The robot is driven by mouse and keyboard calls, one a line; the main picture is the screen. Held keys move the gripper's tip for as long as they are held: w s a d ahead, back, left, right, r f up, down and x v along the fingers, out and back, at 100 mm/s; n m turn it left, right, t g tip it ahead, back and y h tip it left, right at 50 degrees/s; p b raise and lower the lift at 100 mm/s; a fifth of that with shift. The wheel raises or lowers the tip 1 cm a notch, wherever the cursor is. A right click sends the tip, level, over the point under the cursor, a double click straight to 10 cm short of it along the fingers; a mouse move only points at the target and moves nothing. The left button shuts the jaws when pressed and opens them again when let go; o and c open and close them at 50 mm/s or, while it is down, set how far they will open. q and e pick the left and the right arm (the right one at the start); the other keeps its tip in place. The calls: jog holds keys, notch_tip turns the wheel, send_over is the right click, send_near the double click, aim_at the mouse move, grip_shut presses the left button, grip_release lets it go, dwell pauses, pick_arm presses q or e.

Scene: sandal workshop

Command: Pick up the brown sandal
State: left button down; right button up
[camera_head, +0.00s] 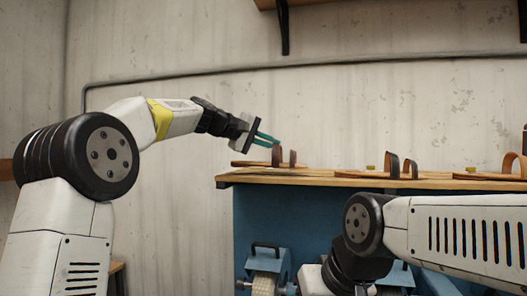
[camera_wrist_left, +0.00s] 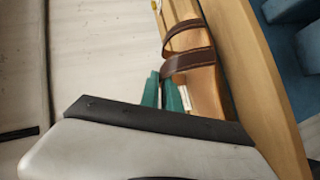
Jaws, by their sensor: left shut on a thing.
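The brown sandal (camera_head: 276,157) is at the left end of the wooden bench top, its sole low against the top. In the left wrist view its tan sole and two dark brown straps show (camera_wrist_left: 187,62). My left gripper (camera_head: 272,139) comes in from the left, its teal fingers at the strap. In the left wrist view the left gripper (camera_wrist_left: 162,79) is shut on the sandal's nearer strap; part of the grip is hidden. My right arm reaches in at lower right, but its gripper is out of view.
The bench top (camera_head: 340,181) runs right along the wall. A sandal with dark straps (camera_head: 393,166) and a tan sandal (camera_head: 514,166) lie farther right, with small yellow objects (camera_head: 371,168) between. A shelf bracket (camera_head: 284,30) hangs above. Blue machinery (camera_head: 266,264) stands below.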

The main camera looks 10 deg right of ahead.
pick_arm(q)
jog(key=s+d+r, duration=0.1)
jog(key=s+d, duration=0.2)
jog(key=s, duration=0.4)
jog(key=s+d+r, duration=0.1)
jog(key=s+d, duration=0.1)
jog(key=s, duration=0.6)
jog(key=shift+d+r, duration=0.35)
jog(key=shift+d, duration=0.05)
dwell(1.2)
